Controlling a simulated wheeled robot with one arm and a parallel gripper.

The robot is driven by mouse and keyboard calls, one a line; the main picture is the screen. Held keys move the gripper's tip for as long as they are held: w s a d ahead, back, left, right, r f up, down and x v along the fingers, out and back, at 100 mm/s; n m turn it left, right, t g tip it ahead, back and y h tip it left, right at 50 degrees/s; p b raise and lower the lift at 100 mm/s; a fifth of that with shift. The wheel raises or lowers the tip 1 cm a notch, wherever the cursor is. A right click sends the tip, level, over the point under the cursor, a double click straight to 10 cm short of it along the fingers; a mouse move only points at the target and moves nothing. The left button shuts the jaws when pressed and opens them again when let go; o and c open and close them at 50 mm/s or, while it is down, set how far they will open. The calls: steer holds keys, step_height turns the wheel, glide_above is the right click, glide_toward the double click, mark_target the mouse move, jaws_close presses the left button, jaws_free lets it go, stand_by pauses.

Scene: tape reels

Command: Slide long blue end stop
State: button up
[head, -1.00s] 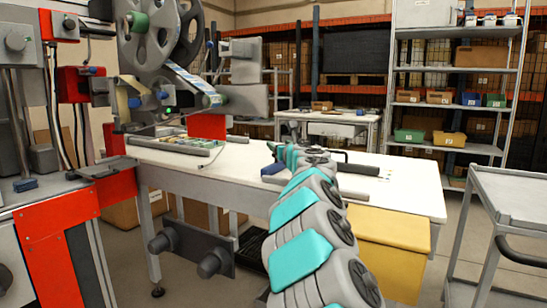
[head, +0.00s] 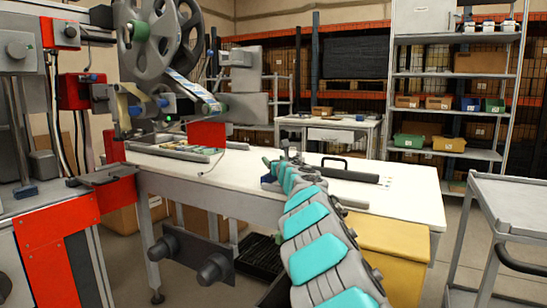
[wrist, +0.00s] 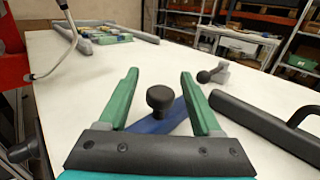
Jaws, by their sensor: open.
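The long blue end stop (wrist: 172,116) lies on the white table in the wrist view, a flat blue bar with a black round knob (wrist: 160,97) on top. My gripper (wrist: 160,85) has two green fingers spread apart, with the knob between them and space on either side. The dark gripper base hides the near end of the bar. In the head view my gripper (head: 283,154) is over the table, and a small part of the blue end stop (head: 268,179) shows beside it; the rest is hidden.
A dark bar with a handle (wrist: 262,120) lies to the right on the table. A grey piece with a black knob (wrist: 213,74) stands beyond. A parts tray (head: 178,150) sits at the table's left, near the reel machine (head: 150,35). A grey cart (head: 510,205) stands at right.

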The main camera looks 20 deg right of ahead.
steer(key=shift+w+d+p, duration=0.1)
steer(key=shift+w+p, duration=0.2)
steer(key=shift+w, duration=0.45)
steer(key=shift+c, duration=0.2)
jaws_close()
stand_by(0.9)
